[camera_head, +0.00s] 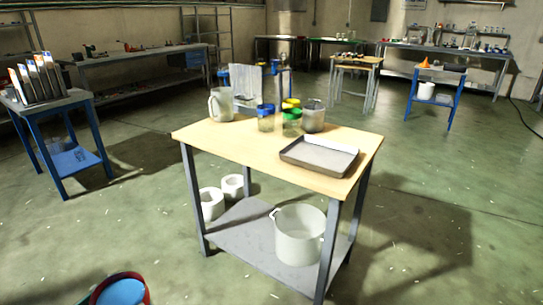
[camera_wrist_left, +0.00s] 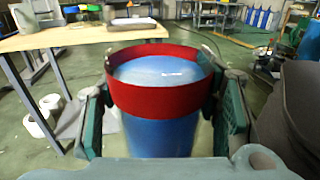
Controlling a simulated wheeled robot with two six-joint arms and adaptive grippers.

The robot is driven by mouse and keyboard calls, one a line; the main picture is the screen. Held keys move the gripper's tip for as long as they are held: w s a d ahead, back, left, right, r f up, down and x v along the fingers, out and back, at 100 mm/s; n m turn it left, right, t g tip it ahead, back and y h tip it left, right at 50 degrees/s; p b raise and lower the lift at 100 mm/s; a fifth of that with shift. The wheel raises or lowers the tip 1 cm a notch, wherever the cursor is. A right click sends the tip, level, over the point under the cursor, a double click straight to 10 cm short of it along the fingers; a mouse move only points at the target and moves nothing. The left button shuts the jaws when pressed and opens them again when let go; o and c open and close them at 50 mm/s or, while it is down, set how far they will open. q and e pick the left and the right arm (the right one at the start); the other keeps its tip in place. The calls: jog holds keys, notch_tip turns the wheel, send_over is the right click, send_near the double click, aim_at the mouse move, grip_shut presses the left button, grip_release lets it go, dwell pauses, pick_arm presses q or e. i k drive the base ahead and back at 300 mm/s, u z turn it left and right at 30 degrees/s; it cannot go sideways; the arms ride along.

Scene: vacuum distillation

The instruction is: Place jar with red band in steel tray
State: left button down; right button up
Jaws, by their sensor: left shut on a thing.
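The jar with the red band (camera_wrist_left: 160,100) fills the middle of the left wrist view, upright, with a blue body and a pale blue top inside the red rim. My left gripper (camera_wrist_left: 162,112) is shut on it, with a green-padded finger on each side. In the head view the same jar (camera_head: 122,291) shows at the bottom left edge, cut off by the frame, away from the table. The steel tray (camera_head: 318,158) lies on the wooden table top at its front right and looks empty. My right gripper is in neither view.
The table (camera_head: 225,140) also holds a jug (camera_head: 220,104), a grey-lidded jar (camera_head: 313,116) and several jars with blue, green and yellow lids (camera_head: 290,122) behind the tray. A white pot (camera_head: 299,235) stands on the lower shelf.

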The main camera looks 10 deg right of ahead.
aim_at(317, 161)
jog(key=z, duration=0.15)
jog(key=i, duration=0.85)
jog(key=z, duration=1.9)
